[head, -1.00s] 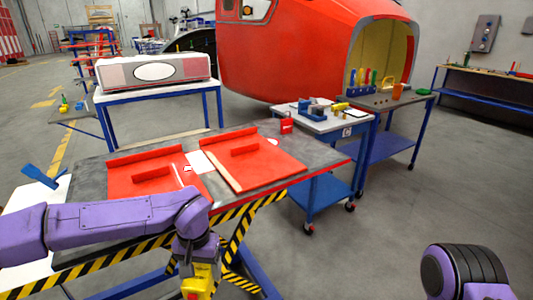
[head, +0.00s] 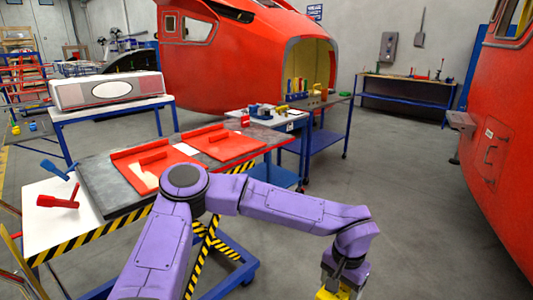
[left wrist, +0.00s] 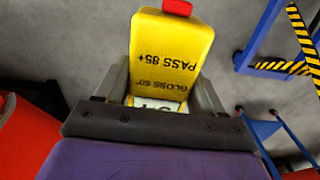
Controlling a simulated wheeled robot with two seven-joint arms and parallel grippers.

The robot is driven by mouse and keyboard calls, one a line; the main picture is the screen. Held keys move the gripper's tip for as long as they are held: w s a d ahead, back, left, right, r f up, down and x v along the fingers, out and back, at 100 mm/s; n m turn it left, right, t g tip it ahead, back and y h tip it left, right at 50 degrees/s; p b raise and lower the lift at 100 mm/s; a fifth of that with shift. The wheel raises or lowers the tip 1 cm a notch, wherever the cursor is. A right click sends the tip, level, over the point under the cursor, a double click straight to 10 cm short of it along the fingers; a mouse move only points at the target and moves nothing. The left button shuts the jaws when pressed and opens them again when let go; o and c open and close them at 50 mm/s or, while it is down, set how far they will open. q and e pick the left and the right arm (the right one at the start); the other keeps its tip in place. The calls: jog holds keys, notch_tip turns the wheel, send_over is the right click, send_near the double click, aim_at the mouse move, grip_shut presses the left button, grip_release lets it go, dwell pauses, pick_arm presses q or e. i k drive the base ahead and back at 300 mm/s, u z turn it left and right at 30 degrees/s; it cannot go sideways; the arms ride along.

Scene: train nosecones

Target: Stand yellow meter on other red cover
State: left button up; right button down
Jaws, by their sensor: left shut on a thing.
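The yellow meter (left wrist: 170,48) fills the middle of the left wrist view, with "GLOSS 60" and "PASS 85+" printed on its face and a red tip at one end. My left gripper (head: 343,284) is shut on it, at the bottom edge of the head view, off the right side of the lift table. The meter's lower part is cut off there. Two red covers lie on the table: the left cover (head: 133,178) and the right cover (head: 228,150), each with a raised red bar. My left arm hides the near edge of the left cover. My right gripper is out of view.
The lift table (head: 98,188) has a dark top and striped edges. A red clamp (head: 60,202) and a blue one (head: 55,170) lie at its left. A blue-framed workbench (head: 285,122) stands behind. A red nosecone (head: 485,150) stands at right; open floor lies between.

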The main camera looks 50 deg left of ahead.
aim_at(232, 145)
jog(key=z, duration=0.15)
jog(key=i, duration=0.9)
jog(key=u, duration=0.55)
jog(key=i, duration=0.9)
jog(key=u, duration=0.9)
